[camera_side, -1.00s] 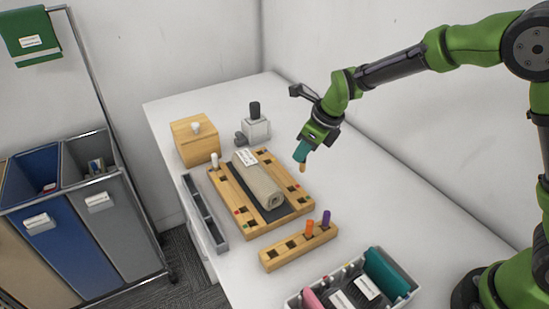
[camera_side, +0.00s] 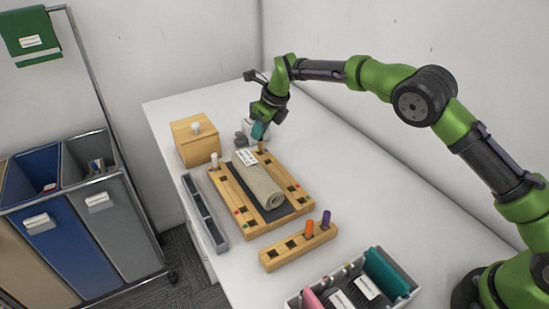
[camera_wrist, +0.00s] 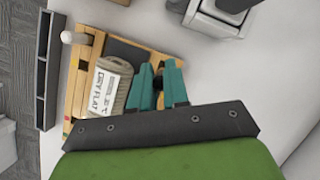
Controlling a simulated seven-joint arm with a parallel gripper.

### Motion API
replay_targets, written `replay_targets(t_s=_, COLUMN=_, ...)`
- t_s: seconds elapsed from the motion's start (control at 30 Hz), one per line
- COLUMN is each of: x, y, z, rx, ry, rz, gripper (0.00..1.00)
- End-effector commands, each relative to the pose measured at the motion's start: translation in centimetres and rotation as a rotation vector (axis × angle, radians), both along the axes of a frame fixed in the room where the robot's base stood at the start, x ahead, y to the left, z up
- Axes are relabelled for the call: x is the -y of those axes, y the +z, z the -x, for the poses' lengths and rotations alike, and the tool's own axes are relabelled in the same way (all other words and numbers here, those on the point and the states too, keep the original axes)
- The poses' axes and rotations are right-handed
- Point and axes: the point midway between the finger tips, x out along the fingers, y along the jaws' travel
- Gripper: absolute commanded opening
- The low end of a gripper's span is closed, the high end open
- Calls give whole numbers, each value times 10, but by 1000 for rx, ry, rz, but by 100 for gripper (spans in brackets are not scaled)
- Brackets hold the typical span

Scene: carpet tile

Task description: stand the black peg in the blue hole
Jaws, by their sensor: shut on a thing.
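My gripper (camera_side: 259,131) has teal fingers, shut on a peg. Its tan lower end (camera_side: 261,147) shows below the fingers in the side view. In the wrist view the peg (camera_wrist: 158,83) is dark between the fingertips (camera_wrist: 158,72), which fits the black peg. The gripper is over the far corner of the wooden board (camera_side: 226,188); I cannot tell whether the peg's tip is in a hole there. The board has square holes along its two sides, with small red and green marks by some. I cannot make out a blue mark.
A rolled beige cloth (camera_side: 258,182) lies on the board's dark middle, and a white peg (camera_side: 214,160) stands at its left corner. A wooden box (camera_side: 195,143) and a partly hidden white container are close by. A wooden block (camera_side: 283,255) holds orange and purple pegs. The table's right side is clear.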

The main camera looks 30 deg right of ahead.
Motion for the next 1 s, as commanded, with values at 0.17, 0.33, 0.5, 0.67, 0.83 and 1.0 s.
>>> replay_targets(t_s=0.17, x=-1, y=-8, z=-4, rx=-3, ry=-1, rz=0, gripper=0)
replay_targets(t_s=0.33, x=-1, y=-33, z=-4, rx=-2, ry=-1, rz=0, gripper=0)
replay_targets(t_s=0.5, x=-1, y=-36, z=-4, rx=1, ry=0, rz=-1, gripper=0)
replay_targets(t_s=0.67, x=-1, y=-37, z=-4, rx=0, ry=0, rz=0, gripper=0)
replay_targets(t_s=0.83, x=-1, y=-39, z=-4, rx=0, ry=0, rz=0, gripper=30)
replay_targets(t_s=1.0, x=-1, y=-39, z=-4, rx=0, ry=0, rz=0, gripper=41)
